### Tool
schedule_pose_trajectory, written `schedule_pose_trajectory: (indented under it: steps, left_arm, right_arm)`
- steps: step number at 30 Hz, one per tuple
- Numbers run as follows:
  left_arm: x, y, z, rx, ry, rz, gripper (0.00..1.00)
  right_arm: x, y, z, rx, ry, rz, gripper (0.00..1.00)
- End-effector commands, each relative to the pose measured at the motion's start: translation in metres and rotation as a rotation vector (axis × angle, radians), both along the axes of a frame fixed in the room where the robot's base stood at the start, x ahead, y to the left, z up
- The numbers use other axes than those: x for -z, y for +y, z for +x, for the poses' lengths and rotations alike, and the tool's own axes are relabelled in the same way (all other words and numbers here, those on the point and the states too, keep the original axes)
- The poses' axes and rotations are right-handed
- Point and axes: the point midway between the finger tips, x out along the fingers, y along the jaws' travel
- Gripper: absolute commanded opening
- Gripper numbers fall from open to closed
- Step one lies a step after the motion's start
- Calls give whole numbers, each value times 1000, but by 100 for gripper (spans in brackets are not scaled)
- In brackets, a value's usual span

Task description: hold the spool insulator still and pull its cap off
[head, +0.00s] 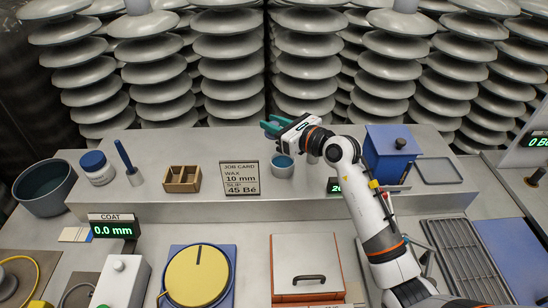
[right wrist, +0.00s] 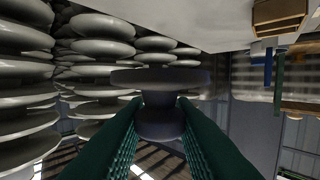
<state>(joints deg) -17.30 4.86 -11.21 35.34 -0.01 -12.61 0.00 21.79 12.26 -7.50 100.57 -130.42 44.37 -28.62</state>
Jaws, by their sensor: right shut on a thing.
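My right gripper (head: 272,127) is raised above the back ledge, with its green fingers pointing left. In the right wrist view its fingers (right wrist: 162,115) are closed on a dark spool insulator (right wrist: 162,98). The spool has a wide flat disc at one end, a narrower waist and a rounded flange at the other end. I cannot tell which part is the cap, or whether it is seated. In the head view the spool is too small and hidden by the fingers to make out. My left gripper is in neither view.
A small pale cup (head: 282,170) stands on the ledge just below the gripper. A wooden box (head: 182,179), a job card (head: 240,178) and a blue box (head: 392,155) stand on the ledge too. A yellow disc (head: 197,276) lies in front. Grey insulator stacks (head: 230,88) rise behind.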

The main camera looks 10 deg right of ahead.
Motion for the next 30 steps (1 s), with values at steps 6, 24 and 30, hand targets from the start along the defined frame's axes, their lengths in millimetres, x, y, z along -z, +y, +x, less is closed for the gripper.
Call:
schedule_pose_trajectory:
  steps: [6,24,30]
  left_arm:
    - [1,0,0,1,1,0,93]
    - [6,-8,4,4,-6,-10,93]
    - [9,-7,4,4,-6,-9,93]
  right_arm:
    - [43,0,-1,1,7,1,0]
    - [89,0,-1,0,0,0,0]
    - [93,0,-1,0,1,-1,0]
